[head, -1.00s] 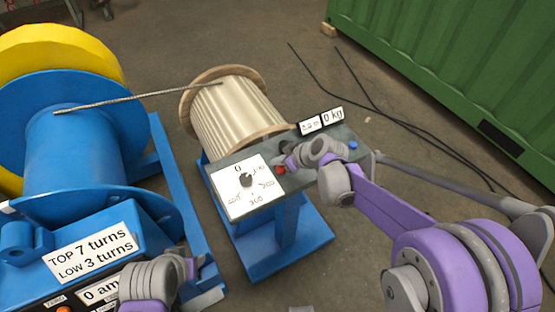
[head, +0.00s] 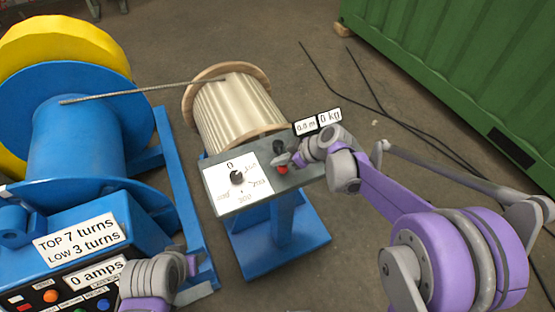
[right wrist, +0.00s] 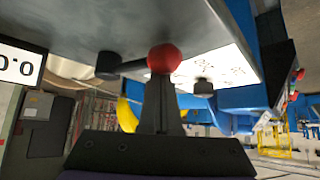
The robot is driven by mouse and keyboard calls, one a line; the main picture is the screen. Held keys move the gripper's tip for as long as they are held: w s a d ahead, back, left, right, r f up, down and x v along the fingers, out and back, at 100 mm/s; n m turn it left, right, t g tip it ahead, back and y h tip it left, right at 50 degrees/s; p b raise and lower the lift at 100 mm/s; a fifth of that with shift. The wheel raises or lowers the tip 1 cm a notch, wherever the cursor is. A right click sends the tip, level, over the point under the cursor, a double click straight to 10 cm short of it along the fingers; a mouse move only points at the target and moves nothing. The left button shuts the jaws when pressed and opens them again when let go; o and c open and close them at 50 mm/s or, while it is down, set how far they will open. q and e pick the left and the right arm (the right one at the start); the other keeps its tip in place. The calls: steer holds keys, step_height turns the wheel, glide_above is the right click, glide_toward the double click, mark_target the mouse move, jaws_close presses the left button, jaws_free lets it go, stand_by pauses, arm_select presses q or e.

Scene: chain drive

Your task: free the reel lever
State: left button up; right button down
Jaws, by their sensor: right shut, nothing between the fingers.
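The reel lever shows in the right wrist view as a dark arm (right wrist: 133,66) with a red ball knob (right wrist: 164,58), on a dark pivot at the panel's edge. In the head view the red knob (head: 283,169) sits on the grey panel (head: 310,174) of the reel stand. My right gripper (head: 285,158) is right by the knob, shut and empty. Its fingers (right wrist: 160,95) end just at the knob in the right wrist view; I cannot tell whether they touch it. My left arm's end (head: 160,275) is at the lower left, its fingers unclear.
The wooden reel (head: 238,112) stands behind the panel, with a rope (head: 150,90) running to the blue winch drum (head: 72,145). A dial (head: 237,178) is left of the knob. A green container (head: 470,70) stands back right; dark cables lie on the floor.

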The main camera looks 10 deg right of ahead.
steer(key=d+n+g, duration=0.1)
steer(key=d+n, duration=0.1)
steer(key=shift+w+n+g+y, duration=0.1)
steer(key=shift+n+g+y, duration=0.3)
steer(key=d+n+g, duration=0.2)
steer(key=n, duration=0.1)
steer(key=shift+w+d+n+g, duration=0.2)
steer(key=shift+w+n+g, duration=0.1)
steer(key=shift+w+g, duration=0.1)
steer(key=shift+w+d, duration=0.4)
steer(key=shift+d, duration=0.3)
arm_select(q)
steer(key=shift+r+p, duration=0.25)
steer(key=shift+p, duration=0.05)
arm_select(e)
steer(key=shift+w+d, duration=0.45)
steer(key=shift+d, duration=0.05)
steer(key=shift+w, duration=0.1)
steer(key=a, duration=0.2)
steer(key=s+a, duration=0.1)
steer(key=a, duration=0.1)
steer(key=shift+s+r, duration=0.1)
steer(key=shift+r, duration=0.3)
arm_select(q)
steer(key=shift+s+d+r+p, duration=0.35)
steer(key=shift+s+r, duration=0.1)
steer(key=shift+s, duration=0.1)
arm_select(e)
steer(key=w+v, duration=0.2)
steer(key=v, duration=0.8)
